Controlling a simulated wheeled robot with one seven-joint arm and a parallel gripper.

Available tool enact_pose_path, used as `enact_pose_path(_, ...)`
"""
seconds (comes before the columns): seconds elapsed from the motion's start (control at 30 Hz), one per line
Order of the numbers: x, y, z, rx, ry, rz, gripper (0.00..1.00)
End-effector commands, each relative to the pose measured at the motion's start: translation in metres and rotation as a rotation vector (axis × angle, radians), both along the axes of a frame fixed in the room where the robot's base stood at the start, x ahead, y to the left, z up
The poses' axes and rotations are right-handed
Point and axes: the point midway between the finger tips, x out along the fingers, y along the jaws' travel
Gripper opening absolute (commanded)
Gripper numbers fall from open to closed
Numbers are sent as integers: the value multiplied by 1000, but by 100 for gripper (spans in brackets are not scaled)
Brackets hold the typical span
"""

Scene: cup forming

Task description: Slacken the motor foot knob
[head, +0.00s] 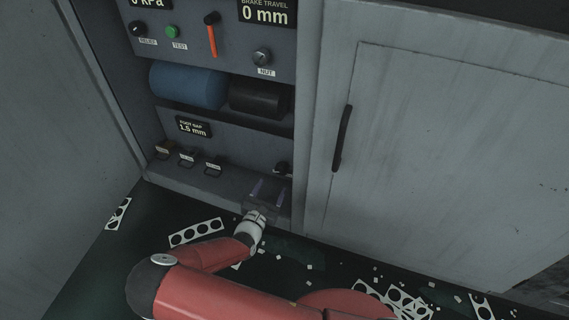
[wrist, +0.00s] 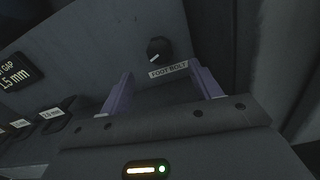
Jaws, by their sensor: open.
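The motor foot knob, a small black round knob with a pale pointer mark, shows in the wrist view (wrist: 159,50) above a label reading FOOT BOLT (wrist: 169,70). It also shows in the head view (head: 281,168) at the lower right of the machine panel. My gripper (wrist: 165,82) is open and empty, its two purple-grey fingers spread to either side below the knob. The fingers do not touch the knob. In the head view my gripper (head: 268,188) is just below and left of the knob, in front of the recess.
A FOOT GAP display (head: 194,127) reads 1.5 mm. Several labelled tabs (head: 187,158) sit left along the ledge. A blue cylinder (head: 188,85) and a dark motor (head: 259,98) are above. A cabinet door with a black handle (head: 342,138) is right. Punched scrap strips (head: 196,232) litter the floor.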

Motion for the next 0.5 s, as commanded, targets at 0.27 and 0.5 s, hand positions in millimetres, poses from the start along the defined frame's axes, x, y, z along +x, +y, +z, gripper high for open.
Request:
enact_pose_path(0.27,29,-11,-2,-3,-1,0,63)
enact_pose_path(0.5,62,-23,-1,-1,-1,0,63)
